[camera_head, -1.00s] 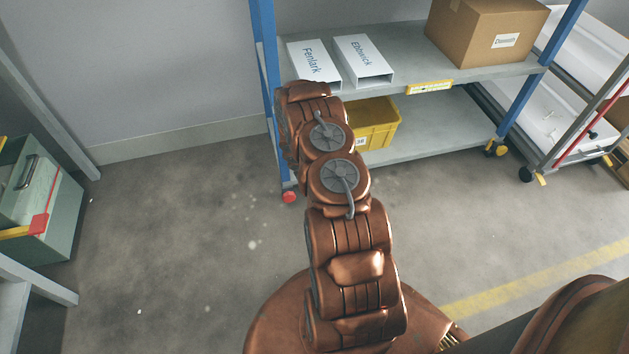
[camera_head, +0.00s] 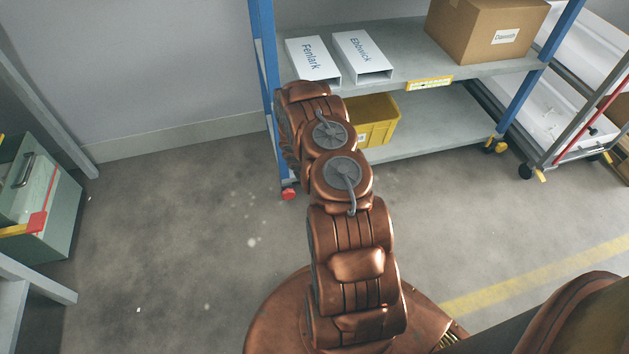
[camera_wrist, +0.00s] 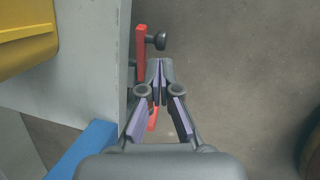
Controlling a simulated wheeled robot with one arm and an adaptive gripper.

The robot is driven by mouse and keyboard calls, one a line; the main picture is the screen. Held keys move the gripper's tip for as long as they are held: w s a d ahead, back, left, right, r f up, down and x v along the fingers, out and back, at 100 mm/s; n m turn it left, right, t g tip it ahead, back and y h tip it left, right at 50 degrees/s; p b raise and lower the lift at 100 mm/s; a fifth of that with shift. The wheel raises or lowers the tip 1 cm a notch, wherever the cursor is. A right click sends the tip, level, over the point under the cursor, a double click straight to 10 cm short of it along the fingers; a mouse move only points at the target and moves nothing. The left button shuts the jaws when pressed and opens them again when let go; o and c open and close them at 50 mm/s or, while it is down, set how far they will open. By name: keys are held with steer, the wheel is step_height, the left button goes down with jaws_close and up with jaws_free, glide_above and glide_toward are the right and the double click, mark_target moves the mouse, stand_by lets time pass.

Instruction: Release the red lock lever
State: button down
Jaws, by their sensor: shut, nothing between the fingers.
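In the wrist view a red bar (camera_wrist: 141,50) runs along the grey shelf's edge, with a dark round knob (camera_wrist: 158,41) on its right. A second red piece (camera_wrist: 153,118) shows partly between my gripper's finger links. I cannot tell for sure which one is the lock lever. My gripper (camera_wrist: 160,64) is shut and empty, its tips just right of the red bar's lower end and below the knob. I cannot tell whether they touch. In the head view a red piece (camera_head: 289,194) sits at the foot of the rack's left blue post; my arm hides the gripper.
The rack's grey lower shelf (camera_head: 440,125) holds a yellow bin (camera_head: 379,121). White boxes (camera_head: 313,59) and a cardboard box (camera_head: 487,33) stand above. A cart (camera_head: 560,158) is at right, a green cabinet (camera_head: 52,215) at left. The floor between cabinet and rack is clear.

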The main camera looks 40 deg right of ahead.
steer(key=shift+a+r, duration=0.1)
stand_by(0.3)
steer(key=s+r+p, duration=0.2)
steer(key=s+r, duration=0.1)
steer(key=r, duration=0.9)
steer(key=shift+r+p, duration=0.25)
steer(key=shift+p, duration=0.1)
